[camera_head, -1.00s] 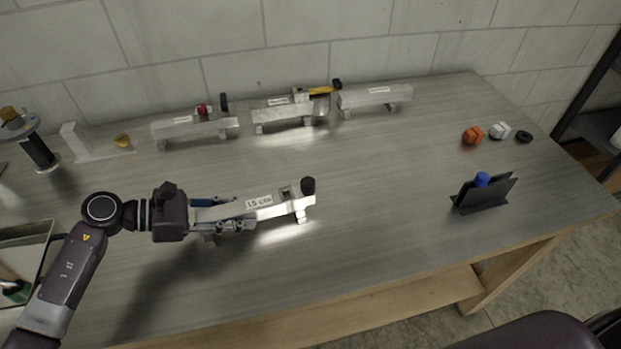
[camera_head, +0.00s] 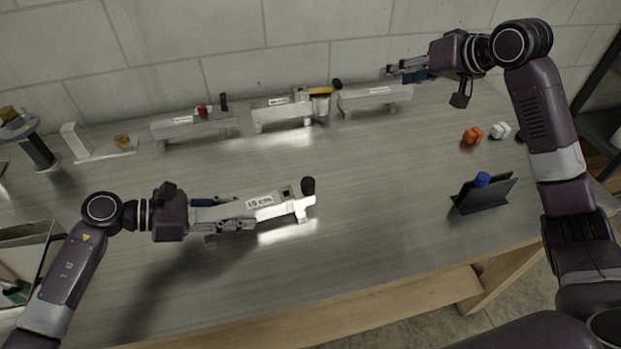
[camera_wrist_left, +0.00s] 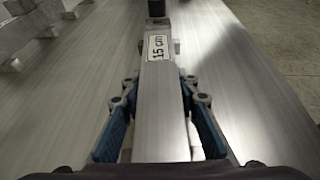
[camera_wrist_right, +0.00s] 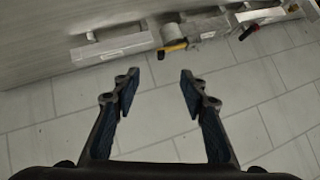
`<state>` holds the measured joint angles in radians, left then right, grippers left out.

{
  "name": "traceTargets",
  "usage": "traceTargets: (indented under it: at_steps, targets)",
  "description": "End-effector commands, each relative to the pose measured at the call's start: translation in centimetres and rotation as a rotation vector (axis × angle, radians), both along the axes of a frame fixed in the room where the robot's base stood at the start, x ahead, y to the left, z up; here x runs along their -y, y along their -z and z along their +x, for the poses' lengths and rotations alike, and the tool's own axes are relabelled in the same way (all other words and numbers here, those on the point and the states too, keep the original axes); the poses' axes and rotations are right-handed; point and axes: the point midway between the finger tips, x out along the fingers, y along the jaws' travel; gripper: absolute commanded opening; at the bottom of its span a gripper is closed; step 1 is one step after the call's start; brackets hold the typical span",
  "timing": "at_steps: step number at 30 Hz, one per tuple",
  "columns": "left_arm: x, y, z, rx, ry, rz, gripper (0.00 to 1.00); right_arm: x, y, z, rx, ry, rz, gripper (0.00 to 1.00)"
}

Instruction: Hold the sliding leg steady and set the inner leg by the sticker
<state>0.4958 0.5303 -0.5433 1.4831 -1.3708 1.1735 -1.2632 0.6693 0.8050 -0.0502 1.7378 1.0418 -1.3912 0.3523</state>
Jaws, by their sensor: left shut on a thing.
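An aluminium bar (camera_head: 230,210) with a white "15 cm" sticker (camera_head: 259,202) lies in the near left part of the table. A square opening and a black knob (camera_head: 308,185) are at its right end, above a short metal leg (camera_head: 303,214). My left gripper (camera_head: 252,215) is shut on the bar from the left, its fingers along both sides; the left wrist view shows the bar (camera_wrist_left: 160,105) between them. The gripper hides most of the bar's left end. My right gripper (camera_head: 390,71) is open and empty, high near the wall; the right wrist view shows its spread fingers (camera_wrist_right: 160,78).
A black stand (camera_head: 484,194) with a blue cap, an orange piece (camera_head: 473,135) and a white piece (camera_head: 499,130) are at the right. The table's middle right is clear.

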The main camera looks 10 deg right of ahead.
Motion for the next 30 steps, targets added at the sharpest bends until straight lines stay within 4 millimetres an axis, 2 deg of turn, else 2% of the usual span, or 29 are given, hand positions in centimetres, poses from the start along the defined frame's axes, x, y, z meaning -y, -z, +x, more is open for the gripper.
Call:
traceTargets:
  at_steps: [1,3,6,10,15,18,23,30]
  targets:
    - [0.0,0.0,0.0,-0.001,0.0,0.001,0.0,-3.6,-0.3,-0.8,-0.019,-0.098,-0.043,0.4]
    - [0.0,0.1,0.0,-0.001,0.0,0.001,0.0,-7.9,-0.1,-2.4,-0.058,-0.233,-0.108,0.4]
    - [0.0,0.1,0.0,-0.001,0.0,0.001,0.0,-13.1,0.6,-5.4,-0.115,-0.419,-0.214,0.4]
    - [0.0,0.1,0.0,-0.001,0.0,0.001,0.0,-17.3,1.7,-9.5,-0.183,-0.624,-0.351,0.4]
    - [0.0,0.1,0.0,-0.001,0.0,0.001,0.0,-19.5,3.0,-13.4,-0.25,-0.796,-0.483,0.4]
    - [0.0,0.1,0.0,-0.001,0.0,0.001,0.0,-19.9,3.4,-14.6,-0.272,-0.844,-0.523,0.4]
    - [0.0,0.1,0.0,-0.001,0.0,0.001,0.0,-20.4,4.6,-14.9,-0.284,-0.869,-0.54,0.4]
    - [0.0,0.1,0.0,-0.001,0.0,0.001,0.0,-21.6,8.7,-13.9,-0.287,-0.867,-0.537,0.4]
